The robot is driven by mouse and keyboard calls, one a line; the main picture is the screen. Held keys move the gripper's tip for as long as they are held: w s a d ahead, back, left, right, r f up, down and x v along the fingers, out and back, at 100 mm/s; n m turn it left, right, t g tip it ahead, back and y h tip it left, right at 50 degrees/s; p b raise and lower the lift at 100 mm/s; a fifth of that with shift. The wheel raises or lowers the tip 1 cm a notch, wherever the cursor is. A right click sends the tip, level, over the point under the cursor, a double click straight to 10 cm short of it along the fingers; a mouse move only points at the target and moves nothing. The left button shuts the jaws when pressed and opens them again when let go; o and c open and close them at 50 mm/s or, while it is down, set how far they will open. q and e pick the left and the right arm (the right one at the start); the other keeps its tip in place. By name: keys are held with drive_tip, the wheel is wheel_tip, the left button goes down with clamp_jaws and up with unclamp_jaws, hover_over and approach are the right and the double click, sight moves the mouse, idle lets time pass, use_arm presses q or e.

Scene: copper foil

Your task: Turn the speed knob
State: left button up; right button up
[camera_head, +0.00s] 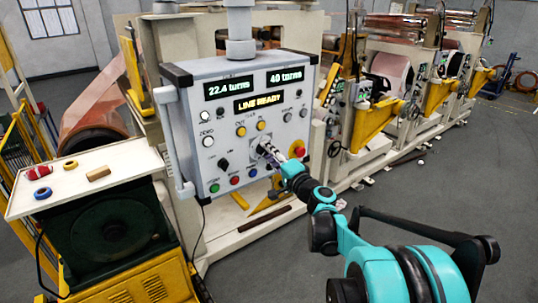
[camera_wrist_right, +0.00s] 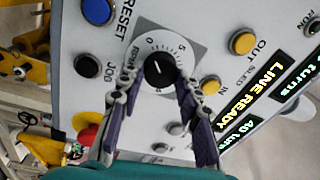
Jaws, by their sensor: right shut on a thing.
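The speed knob (camera_wrist_right: 160,70) is a black round knob on a white numbered dial in the right wrist view. It sits on the grey control panel (camera_head: 225,130). My right gripper (camera_wrist_right: 155,92) is shut on the knob, with one finger at each side of it. In the head view my right gripper (camera_head: 268,152) reaches the panel from the lower right and covers most of the dial. The panel displays read "22.4 turns", "40 turns" and "LINE READY". My left gripper is not in view.
A red button on yellow (camera_head: 299,149) is close to the right of my gripper. A white-topped stand (camera_head: 125,163) with small rolls is at the left. Rolling machines stand behind; grey floor is open at the right.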

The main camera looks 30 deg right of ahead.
drive_tip(key=o, duration=1.2)
drive_tip(key=shift+c, duration=0.2)
drive_tip(key=shift+s, duration=0.15)
drive_tip(key=s+f, duration=0.1)
drive_tip(key=s, duration=1)
drive_tip(key=shift+s+d, duration=0.15)
drive_tip(key=shift+s, duration=0.25)
drive_tip(key=shift+f, duration=0.1)
